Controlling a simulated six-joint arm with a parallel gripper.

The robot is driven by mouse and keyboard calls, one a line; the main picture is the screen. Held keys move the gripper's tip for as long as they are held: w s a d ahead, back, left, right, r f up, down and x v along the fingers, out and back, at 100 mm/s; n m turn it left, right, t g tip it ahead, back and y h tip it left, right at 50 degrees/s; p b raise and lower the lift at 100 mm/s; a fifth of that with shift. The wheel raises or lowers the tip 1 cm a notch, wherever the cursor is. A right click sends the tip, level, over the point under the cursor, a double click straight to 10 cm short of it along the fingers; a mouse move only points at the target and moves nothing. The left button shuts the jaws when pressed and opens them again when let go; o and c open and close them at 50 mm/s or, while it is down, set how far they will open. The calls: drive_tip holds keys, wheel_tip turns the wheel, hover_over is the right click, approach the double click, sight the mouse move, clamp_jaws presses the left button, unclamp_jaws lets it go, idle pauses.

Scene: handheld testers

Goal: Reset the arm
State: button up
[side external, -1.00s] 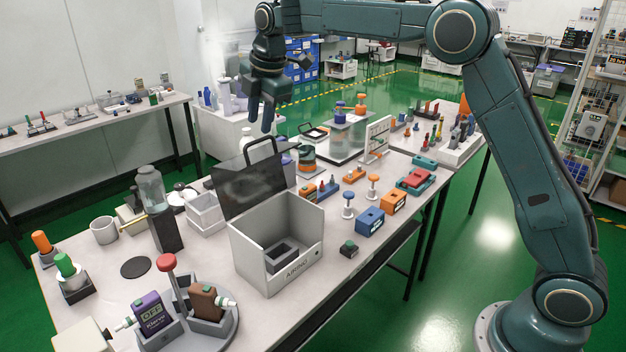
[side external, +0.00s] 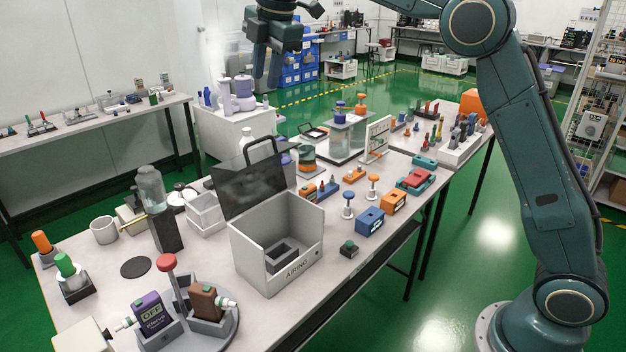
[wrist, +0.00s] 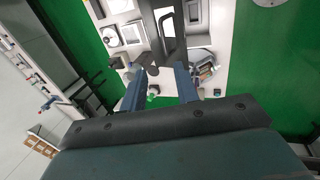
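My gripper (side external: 266,78) hangs in the air high above the far left side of the table, fingers pointing down. Its two fingers stand apart with nothing between them; the wrist view also shows my gripper (wrist: 160,72) open and empty. On the table (side external: 112,305), a purple handheld tester (side external: 153,315) with a screen reading OFF and a brown tester (side external: 206,302) stand in holders on a round grey base at the near left.
The air around my gripper looks clear.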

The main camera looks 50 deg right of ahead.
drive_tip(key=s+d+r+m+t, duration=0.15)
drive_tip(key=s+m, duration=0.25)
drive_tip(key=s, duration=0.5)
drive_tip(key=s+d+m, duration=0.2)
drive_tip(key=s+m, duration=0.3)
drive_tip(key=s, duration=0.4)
drive_tip(key=s+f+m, duration=0.4)
drive_tip(key=s+f, duration=0.2)
drive_tip(key=s, duration=0.4)
drive_tip(key=s+f+m, duration=0.5)
drive_tip(key=s+f, duration=0.2)
drive_tip(key=s, duration=0.3)
drive_tip(key=shift+d+t, duration=0.2)
drive_tip(key=shift+t, duration=0.15)
